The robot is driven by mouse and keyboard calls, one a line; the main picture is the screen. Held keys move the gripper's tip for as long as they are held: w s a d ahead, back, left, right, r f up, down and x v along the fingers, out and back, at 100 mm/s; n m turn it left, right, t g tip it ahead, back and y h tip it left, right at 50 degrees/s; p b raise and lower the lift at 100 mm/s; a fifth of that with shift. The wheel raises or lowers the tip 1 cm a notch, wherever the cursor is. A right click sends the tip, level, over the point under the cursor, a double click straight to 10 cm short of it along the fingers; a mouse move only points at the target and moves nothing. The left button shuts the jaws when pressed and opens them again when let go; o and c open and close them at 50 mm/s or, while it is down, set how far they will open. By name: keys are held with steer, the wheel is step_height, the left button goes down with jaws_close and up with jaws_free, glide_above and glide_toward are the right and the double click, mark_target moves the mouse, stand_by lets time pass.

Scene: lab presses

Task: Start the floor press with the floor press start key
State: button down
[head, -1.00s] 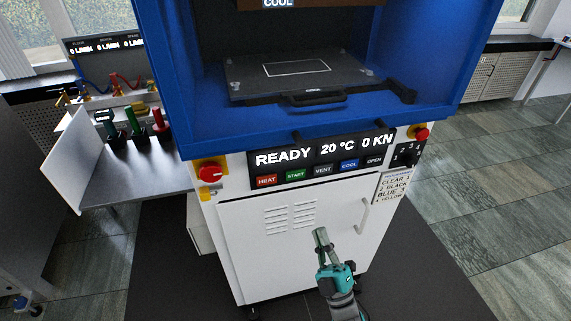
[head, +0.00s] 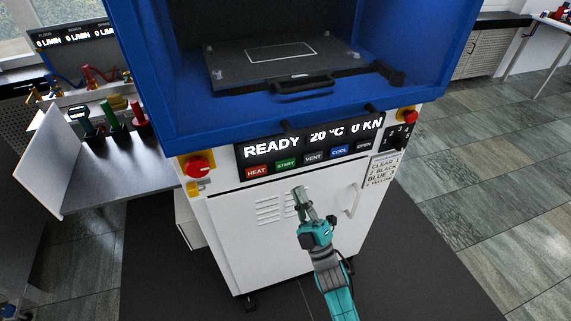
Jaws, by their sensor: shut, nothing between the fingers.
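The floor press (head: 235,240) is a white cabinet with a blue chamber above. Its panel display (head: 310,139) reads READY, 20 °C, 0 KN. The green START key (head: 286,164) is in the key row under the display, between the red HEAT key (head: 256,171) and the dark VENT key (head: 314,157). My gripper (head: 299,190) is shut and empty. In the picture its tip is just below and slightly right of the START key, in front of the white door. The gap in depth to the panel cannot be told.
Red knobs on yellow sit at the panel's left (head: 198,167) and right (head: 408,115) ends. A blue COOL key (head: 339,151) and an OPEN key (head: 364,145) are further right. A door handle (head: 352,198) stands out. A side table (head: 110,178) is at left.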

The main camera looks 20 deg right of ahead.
mark_target(285, 164)
steer(key=w, duration=0.6)
steer(key=shift+w, duration=0.4)
stand_by(1.2)
steer(key=shift+w, duration=0.4)
